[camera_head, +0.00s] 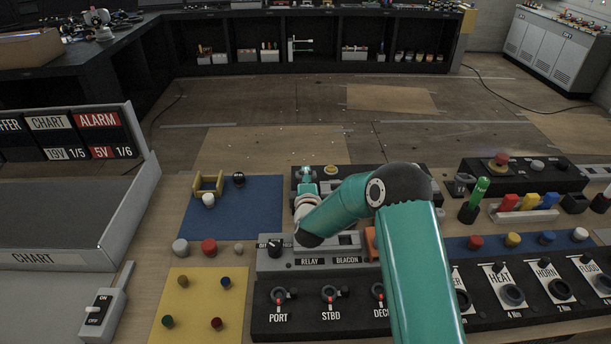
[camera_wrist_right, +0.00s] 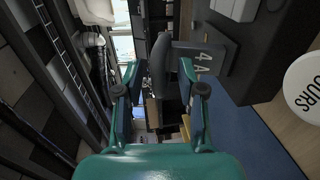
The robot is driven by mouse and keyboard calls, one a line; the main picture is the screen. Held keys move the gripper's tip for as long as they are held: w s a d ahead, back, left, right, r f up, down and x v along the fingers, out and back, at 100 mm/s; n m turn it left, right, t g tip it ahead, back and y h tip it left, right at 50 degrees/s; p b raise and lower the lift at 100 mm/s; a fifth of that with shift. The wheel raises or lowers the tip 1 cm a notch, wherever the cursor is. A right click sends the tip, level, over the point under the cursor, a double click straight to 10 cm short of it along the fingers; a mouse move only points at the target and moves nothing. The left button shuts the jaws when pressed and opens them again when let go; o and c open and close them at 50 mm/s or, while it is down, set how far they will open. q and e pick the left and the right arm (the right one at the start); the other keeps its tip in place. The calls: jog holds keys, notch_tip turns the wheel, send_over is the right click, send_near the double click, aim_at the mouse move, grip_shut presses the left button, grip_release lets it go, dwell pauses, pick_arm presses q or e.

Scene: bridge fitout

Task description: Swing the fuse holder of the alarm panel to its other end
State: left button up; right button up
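My right arm reaches over the bench, and its gripper (camera_head: 306,174) is at the left part of a black panel (camera_head: 352,170), which I take to be the alarm panel. In the right wrist view, my right gripper (camera_wrist_right: 160,82) is open, with a finger on each side of a dark grey lever-like part (camera_wrist_right: 166,62), likely the fuse holder. A gap shows beside each finger. The panel in that view (camera_wrist_right: 225,50) carries the label "4 A". In the head view the holder is hidden by my gripper and arm. My left gripper is not in view.
A blue mat (camera_head: 255,205) with small knobs lies left of the panel. A grey RELAY/BEACON box (camera_head: 300,263) stands in front. A grey tray (camera_head: 60,215) is at the left. A black switch box (camera_head: 535,180) stands right. A round white label (camera_wrist_right: 308,85) shows in the wrist view.

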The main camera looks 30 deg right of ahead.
jog(key=shift+w+d+f, duration=0.1)
jog(key=shift+w+d, duration=0.05)
jog(key=shift+w, duration=0.1)
grip_shut()
dwell(0.3)
